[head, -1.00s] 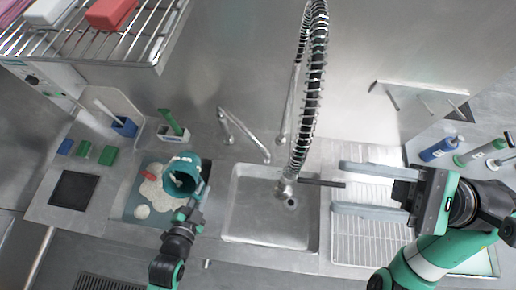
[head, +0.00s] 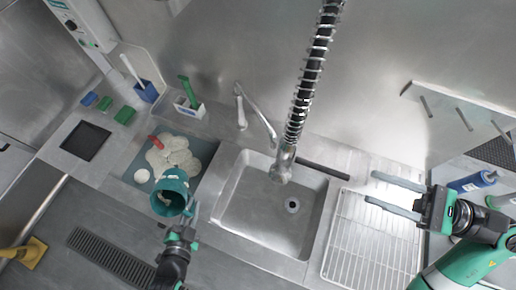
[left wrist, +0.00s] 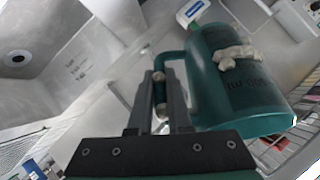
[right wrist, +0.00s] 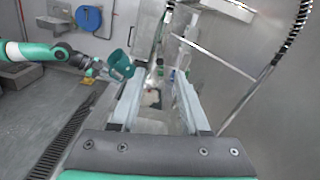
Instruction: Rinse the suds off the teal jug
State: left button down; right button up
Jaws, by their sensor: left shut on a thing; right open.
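The teal jug (head: 170,190) is held at the front edge of the soapy left basin, tilted with its mouth toward the camera. My left gripper (head: 188,218) is shut on its handle; in the left wrist view the fingers (left wrist: 160,100) close around the handle of the jug (left wrist: 235,85). Cream-coloured suds (left wrist: 235,54) cling to the jug's side. The spray faucet (head: 283,165) hangs over the empty sink (head: 240,210). My right gripper (head: 395,195) is open and empty above the wire drying rack (head: 375,240).
The soapy basin (head: 140,170) holds foam and a red item (head: 156,141). A blue holder (head: 146,92), a green-handled brush (head: 189,90) and coloured sponges (head: 107,105) stand behind it. A thin curved tap (head: 262,117) is behind the sink. A blue bottle (head: 472,181) stands at right.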

aim_at(326, 169)
pick_arm(q)
notch_tip(326, 169, up, 3)
jog(key=p, duration=0.2)
jog(key=shift+p, duration=0.3)
pick_arm(e)
jog(key=x, duration=1.1)
jog(key=shift+a, duration=0.25)
grip_shut()
pick_arm(q)
jog(key=shift+f, duration=0.15)
